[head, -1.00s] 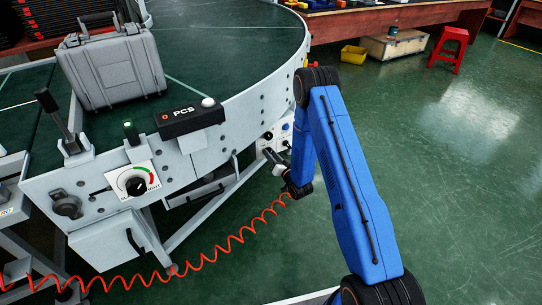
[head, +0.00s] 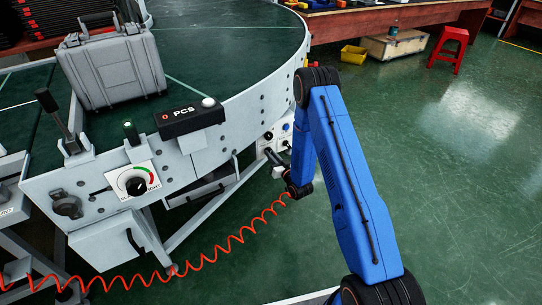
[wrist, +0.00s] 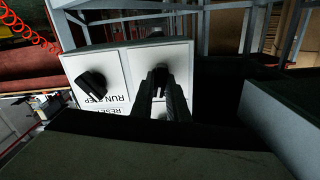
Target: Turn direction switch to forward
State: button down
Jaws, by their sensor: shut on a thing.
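A white control box (wrist: 92,62) on the side of the curved conveyor fills the middle of the wrist view; it also shows small in the head view (head: 268,147). My gripper (wrist: 160,78) points at its right panel, with its dark fingers shut on a black knob, which I take as the direction switch. The fingers hide most of this knob and its label, so its setting cannot be read. A second black knob (wrist: 92,85) on the left panel stands tilted, above upside-down "RUN STEP" lettering. In the head view, my gripper is small beside the box.
The curved conveyor (head: 235,82) carries a grey case (head: 112,72) and a black PCS unit (head: 185,120). A speed dial (head: 136,185) sits on its front. A coiled red hose (head: 222,252) hangs below. The green floor to the right is open, with a red stool (head: 447,48) farther back.

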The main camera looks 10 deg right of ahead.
jog(key=shift+n, duration=4.3)
jog(key=c, duration=1.7)
grip_release()
jog(key=shift+s, duration=0.1)
jog(key=v, duration=1.7)
jog(key=shift+s, duration=0.15)
